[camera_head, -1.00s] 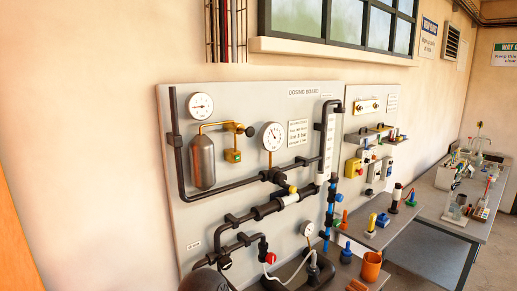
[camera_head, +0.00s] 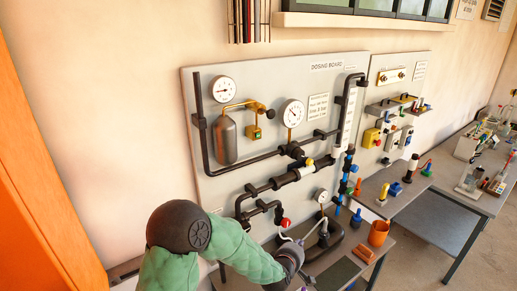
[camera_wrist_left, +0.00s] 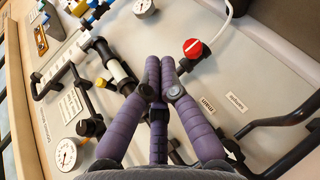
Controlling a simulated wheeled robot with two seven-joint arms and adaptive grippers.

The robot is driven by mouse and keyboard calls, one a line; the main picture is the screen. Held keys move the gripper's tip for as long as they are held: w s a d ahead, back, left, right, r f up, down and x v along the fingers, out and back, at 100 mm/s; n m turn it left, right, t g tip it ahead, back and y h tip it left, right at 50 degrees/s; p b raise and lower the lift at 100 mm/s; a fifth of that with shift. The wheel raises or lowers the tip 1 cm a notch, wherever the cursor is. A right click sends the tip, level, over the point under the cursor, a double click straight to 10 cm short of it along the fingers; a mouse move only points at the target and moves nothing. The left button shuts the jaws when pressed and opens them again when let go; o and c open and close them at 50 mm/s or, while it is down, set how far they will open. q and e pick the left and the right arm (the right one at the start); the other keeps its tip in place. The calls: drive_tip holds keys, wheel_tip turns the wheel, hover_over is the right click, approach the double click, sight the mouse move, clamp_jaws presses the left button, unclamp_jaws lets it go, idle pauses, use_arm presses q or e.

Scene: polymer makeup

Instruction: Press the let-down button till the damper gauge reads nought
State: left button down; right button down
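The damper gauge (camera_head: 223,89) is a round white dial at the upper left of the dosing board, above the grey damper bottle (camera_head: 227,142). Its needle is too small to read surely. Right of the bottle hangs a small yellow box with a green button (camera_head: 255,133), which looks like the let-down button. My left arm enters from the bottom in the head view, its wrist low before the board, well below the button. In the wrist view my left gripper (camera_wrist_left: 160,62) has its purple fingertips together, with nothing seen between them. The button is not seen there. My right gripper is out of view.
The red knob also shows in the wrist view (camera_wrist_left: 193,47). A bench with an orange cup (camera_head: 378,233) lies to the right. An orange panel (camera_head: 40,180) stands at left.

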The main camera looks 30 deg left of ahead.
sight(258, 135)
use_arm(q)
drive_tip(key=a+r+n+t+y+p, duration=0.1)
drive_tip(key=a+r+n+y+p, duration=0.1)
drive_tip(key=r, duration=0.9)
drive_tip(key=a+r+n+t+y+p, duration=0.1)
drive_tip(key=r+n, duration=0.4)
drive_tip(key=r, duration=0.6)
drive_tip(key=a+r+n+t+y+p, duration=0.2)
drive_tip(key=a+r+n+p, duration=0.1)
drive_tip(key=r, duration=0.8)
drive_tip(key=a+p, duration=0.1)
drive_tip(key=a, duration=0.1)
drive_tip(key=shift+w+a+t+y+p, duration=0.25)
drive_tip(key=shift+a+t+y+p, duration=0.05)
drive_tip(key=shift+t+p, duration=0.1)
drive_tip(key=w+a, duration=0.3)
drive_tip(key=a, duration=0.5)
drive_tip(key=shift+w, duration=0.2)
drive_tip(key=shift+a, duration=0.1)
